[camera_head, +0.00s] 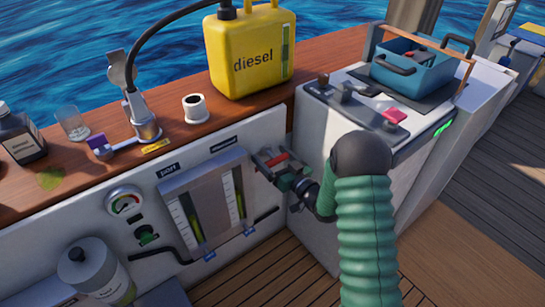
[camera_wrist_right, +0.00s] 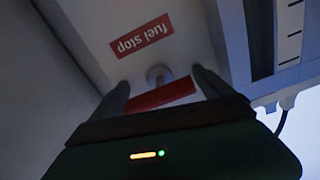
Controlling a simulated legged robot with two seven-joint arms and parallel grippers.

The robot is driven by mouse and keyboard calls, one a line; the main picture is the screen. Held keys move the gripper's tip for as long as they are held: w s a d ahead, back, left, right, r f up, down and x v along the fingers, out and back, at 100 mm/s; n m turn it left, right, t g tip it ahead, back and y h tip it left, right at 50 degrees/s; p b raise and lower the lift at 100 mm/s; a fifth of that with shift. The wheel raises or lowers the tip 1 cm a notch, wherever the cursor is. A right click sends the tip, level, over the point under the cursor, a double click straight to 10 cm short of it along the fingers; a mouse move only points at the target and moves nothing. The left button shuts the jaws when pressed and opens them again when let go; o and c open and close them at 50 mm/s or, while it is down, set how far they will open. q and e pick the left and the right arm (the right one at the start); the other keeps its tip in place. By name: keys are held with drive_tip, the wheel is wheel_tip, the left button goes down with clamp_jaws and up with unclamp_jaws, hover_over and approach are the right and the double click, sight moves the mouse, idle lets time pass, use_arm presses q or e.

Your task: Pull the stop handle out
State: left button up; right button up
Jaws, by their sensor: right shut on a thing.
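The stop handle is a red bar, seen in the right wrist view (camera_wrist_right: 162,95) on a short round shaft below a red "fuel stop" label (camera_wrist_right: 141,36). In the head view the red handle (camera_head: 276,158) shows at the corner between the white panel and the console. My right gripper (camera_head: 272,160) is at the handle, its arm coming in from the lower right. Its two fingers, also in the right wrist view (camera_wrist_right: 162,90), are shut on the handle, one at each end. How far the shaft stands out is hard to tell. My left gripper is not in view.
A panel with two sight gauges (camera_head: 208,200) is just left of my right gripper. The console (camera_head: 345,125) with levers rises behind my right arm. A yellow diesel can (camera_head: 250,55) and a white cup (camera_head: 195,108) stand on the wooden ledge (camera_head: 330,40).

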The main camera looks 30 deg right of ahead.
drive_tip(key=shift+s+d, duration=0.1)
drive_tip(key=shift+c, duration=1.2)
drive_tip(key=s, duration=0.2)
drive_tip(key=s+p, duration=0.1)
drive_tip(key=s, duration=0.1)
drive_tip(key=shift+s+d+f, duration=0.15)
drive_tip(key=shift+s+d, duration=0.05)
drive_tip(key=shift+s, duration=0.15)
drive_tip(key=o, duration=1.7)
drive_tip(key=shift+o, duration=0.5)
drive_tip(key=shift+s, duration=0.1)
drive_tip(key=s+d+p, duration=0.1)
drive_tip(key=s+p, duration=0.3)
drive_tip(key=s, duration=1.3)
drive_tip(key=shift+d, duration=0.2)
drive_tip(key=shift+w, duration=0.15)
